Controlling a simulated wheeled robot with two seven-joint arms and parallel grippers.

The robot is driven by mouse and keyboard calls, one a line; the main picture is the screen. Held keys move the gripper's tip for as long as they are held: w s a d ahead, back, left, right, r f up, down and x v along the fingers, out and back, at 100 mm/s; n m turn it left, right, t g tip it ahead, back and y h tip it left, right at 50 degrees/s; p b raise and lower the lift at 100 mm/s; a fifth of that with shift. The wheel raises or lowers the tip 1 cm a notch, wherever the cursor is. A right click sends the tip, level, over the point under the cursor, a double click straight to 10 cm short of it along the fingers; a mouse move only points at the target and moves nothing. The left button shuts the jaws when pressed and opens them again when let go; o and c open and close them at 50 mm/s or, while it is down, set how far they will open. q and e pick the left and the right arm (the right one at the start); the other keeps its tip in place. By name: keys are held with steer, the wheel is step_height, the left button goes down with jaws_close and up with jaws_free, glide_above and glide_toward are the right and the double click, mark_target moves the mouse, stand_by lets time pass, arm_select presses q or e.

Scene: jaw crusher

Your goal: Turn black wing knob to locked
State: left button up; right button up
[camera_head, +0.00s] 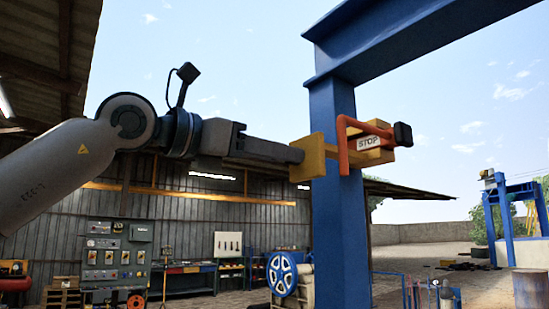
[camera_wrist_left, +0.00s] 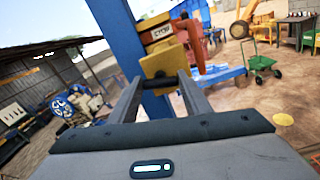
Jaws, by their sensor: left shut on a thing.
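The black wing knob (camera_wrist_left: 160,82) shows in the left wrist view as a dark bar in front of a yellow plate (camera_wrist_left: 165,64). My left gripper (camera_wrist_left: 159,84) has its two fingertips at the bar's ends and is shut on it. In the head view my left gripper (camera_head: 297,155) reaches in from the left up to the yellow plate (camera_head: 308,158) on the blue post, and the knob is hidden there. Which way the knob is turned relative to locked I cannot tell. My right gripper is not in view.
A yellow STOP box (camera_head: 368,143) with an orange handle (camera_head: 343,146) and a black block (camera_head: 403,134) sits on the right of the blue post (camera_head: 341,240). A blue beam (camera_head: 400,45) runs overhead. Open air surrounds my left arm.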

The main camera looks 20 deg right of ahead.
arm_select(q)
steer(key=shift+s+f+m, duration=0.1)
steer(key=shift+m, duration=3.75)
steer(key=shift+s+f+m, duration=0.1)
steer(key=shift+m, duration=3.75)
steer(key=o, duration=1)
steer(key=shift+o, duration=0.2)
